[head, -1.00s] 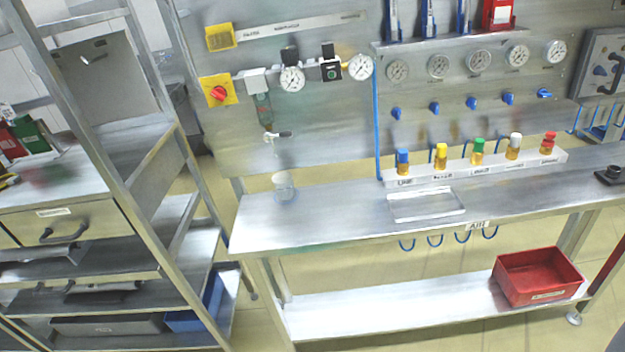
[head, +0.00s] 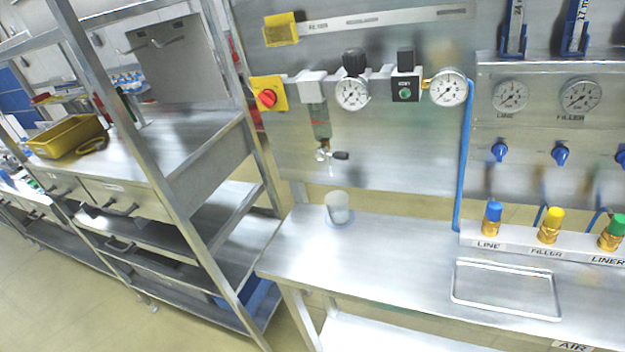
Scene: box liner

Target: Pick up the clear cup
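The clear cup (head: 338,208) stands upright near the back left of the steel bench (head: 385,265). It looks whitish and translucent, and it is below the small tap on the wall panel. Nothing touches its sides. My gripper is not in view.
A steel shelf unit (head: 165,190) stands left of the bench. The bench between cup and tray is clear.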

